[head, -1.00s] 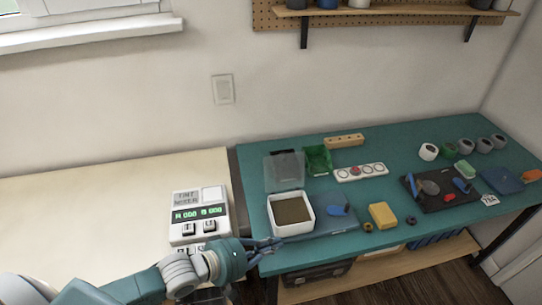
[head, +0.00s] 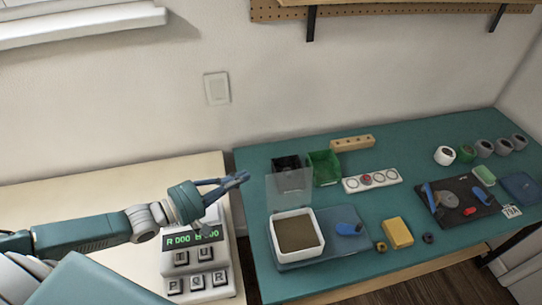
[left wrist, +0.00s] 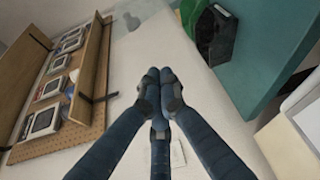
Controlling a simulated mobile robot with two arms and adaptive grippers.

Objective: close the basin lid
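The basin (head: 299,257) is a white square tub with brown contents, on a blue-grey mat on the teal bench. Its lid (head: 289,189) is a clear panel standing up, open, at the basin's back edge. My left gripper (head: 243,178) is left of the lid, apart from it, over the gap between the two tables. In the left wrist view the left gripper's fingertips (left wrist: 160,90) are together with nothing seen between them. A faint clear panel near the top of that view may be the lid. My right gripper is not in view.
Behind the lid stand a black bin (head: 286,163) and a green bin (head: 325,168). A tint mixer (head: 198,262) sits under my left arm on the cream table. On the mat beside the basin is a blue tool (head: 349,229). A yellow block (head: 398,232) lies to the right.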

